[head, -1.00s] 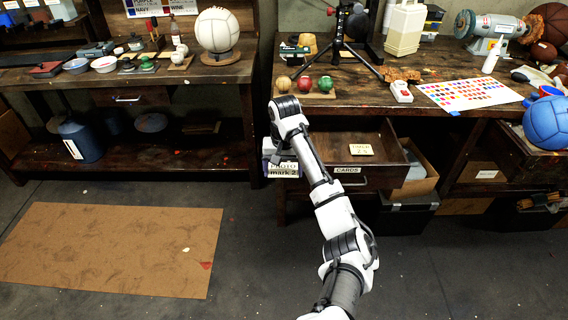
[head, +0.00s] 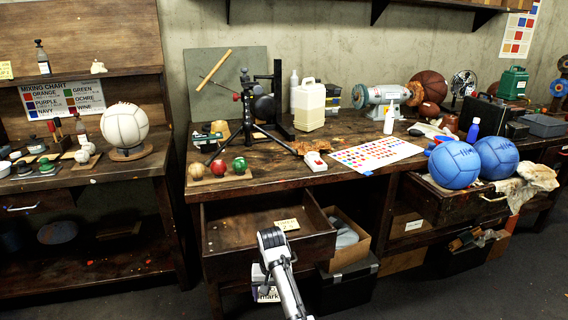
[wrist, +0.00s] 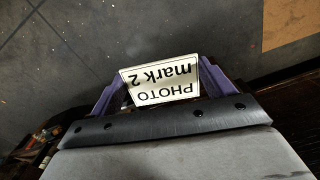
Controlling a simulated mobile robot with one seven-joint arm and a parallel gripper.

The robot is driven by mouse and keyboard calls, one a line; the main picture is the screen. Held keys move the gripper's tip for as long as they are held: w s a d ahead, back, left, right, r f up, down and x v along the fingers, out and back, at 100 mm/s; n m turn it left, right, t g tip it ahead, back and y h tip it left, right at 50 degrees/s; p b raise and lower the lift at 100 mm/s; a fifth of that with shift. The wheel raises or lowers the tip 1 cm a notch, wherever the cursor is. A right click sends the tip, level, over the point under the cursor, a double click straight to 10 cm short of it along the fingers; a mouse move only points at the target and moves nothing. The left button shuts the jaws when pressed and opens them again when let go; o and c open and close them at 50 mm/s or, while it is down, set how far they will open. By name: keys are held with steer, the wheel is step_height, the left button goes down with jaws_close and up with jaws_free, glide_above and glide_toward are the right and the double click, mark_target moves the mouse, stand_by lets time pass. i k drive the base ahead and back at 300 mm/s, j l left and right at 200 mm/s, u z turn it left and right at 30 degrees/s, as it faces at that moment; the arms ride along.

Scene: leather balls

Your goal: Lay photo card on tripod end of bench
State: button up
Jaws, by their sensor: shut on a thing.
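My gripper (wrist: 162,85) is shut on the white photo card, which reads "PHOTO mark 2" (wrist: 160,80) and appears upside down between purple fingers in the wrist view. In the head view part of the card (head: 268,294) shows low, in front of the bench and below the open drawer; my arm hides much of the gripper. The wooden bench (head: 350,185) carries a black tripod (head: 243,118) at its left end. The bench top is well above the card.
The open drawer (head: 225,237) juts out below the tripod end and holds a small cream card (head: 287,224). Three small balls (head: 218,171) sit on a board near the front edge. A colour chart (head: 376,154) lies to the right.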

mark_target(296, 169)
steer(key=z, duration=0.45)
steer(key=i+j+z, duration=0.1)
steer(key=z, duration=0.75)
steer(key=i+j+z, duration=0.1)
steer(key=z, duration=0.35)
steer(key=j+z, duration=0.15)
steer(key=z, duration=0.3)
steer(key=j+z, duration=0.25)
steer(key=z, duration=0.15)
steer(key=i+j+z, duration=0.1)
steer(key=j+z, duration=0.3)
steer(key=j+u, duration=0.3)
steer(key=i+j+u, duration=0.1)
steer(key=u, duration=0.15)
steer(key=j+u, duration=0.1)
steer(key=u, duration=0.3)
steer(key=i+u, duration=0.1)
steer(key=u, duration=0.25)
steer(key=j+u, duration=0.15)
steer(key=u, duration=0.25)
steer(key=i+l, duration=0.05)
